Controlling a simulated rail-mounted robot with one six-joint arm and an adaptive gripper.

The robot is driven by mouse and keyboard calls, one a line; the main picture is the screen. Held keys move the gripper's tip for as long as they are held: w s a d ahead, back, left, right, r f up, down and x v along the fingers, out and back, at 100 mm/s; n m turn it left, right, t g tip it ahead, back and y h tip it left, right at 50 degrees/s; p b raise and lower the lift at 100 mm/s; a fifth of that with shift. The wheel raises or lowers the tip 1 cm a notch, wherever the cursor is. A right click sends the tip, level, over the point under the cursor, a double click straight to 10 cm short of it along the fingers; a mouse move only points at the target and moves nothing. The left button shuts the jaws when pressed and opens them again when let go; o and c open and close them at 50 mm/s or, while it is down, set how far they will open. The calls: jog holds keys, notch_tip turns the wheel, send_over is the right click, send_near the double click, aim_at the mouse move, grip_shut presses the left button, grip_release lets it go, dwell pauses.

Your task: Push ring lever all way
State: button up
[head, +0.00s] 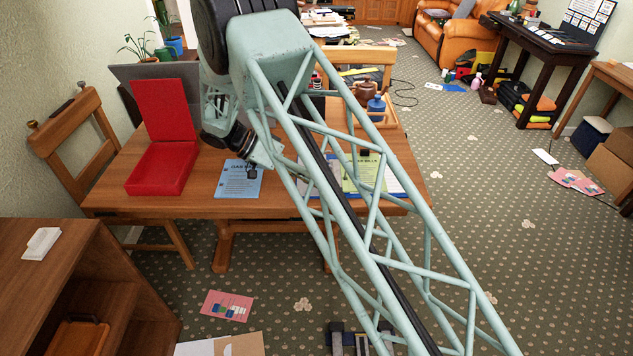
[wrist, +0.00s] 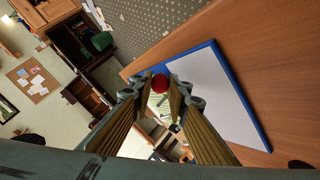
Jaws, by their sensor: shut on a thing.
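In the wrist view my gripper (wrist: 160,92) has its two fingers closed in on a small round red knob (wrist: 160,82) at their tips. What the knob is fixed to is hidden behind the fingers. A white board with a blue edge (wrist: 218,92) lies on the wooden table (wrist: 285,60) to the right of the fingers. In the head view my arm crosses the picture and hides part of the table (head: 110,196); the knob does not show there. A blue sheet marked as a gas bill (head: 240,181) and a yellow-green one (head: 366,173) lie on the table. No ring lever can be made out.
A red open box (head: 163,167) stands on the table's left. A wooden tray (head: 391,121) with a blue bottle (head: 376,104) is at the back. A chair (head: 75,125) stands at the left, a wooden cabinet (head: 130,290) at the lower left.

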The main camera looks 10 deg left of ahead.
jog(key=o, duration=0.8)
jog(key=shift+o, duration=0.2)
jog(key=shift+a+r, duration=0.1)
jog(key=v, duration=1.1)
jog(key=shift+a, duration=0.35)
jog(key=shift+s+r, duration=0.1)
jog(key=shift+r, duration=0.1)
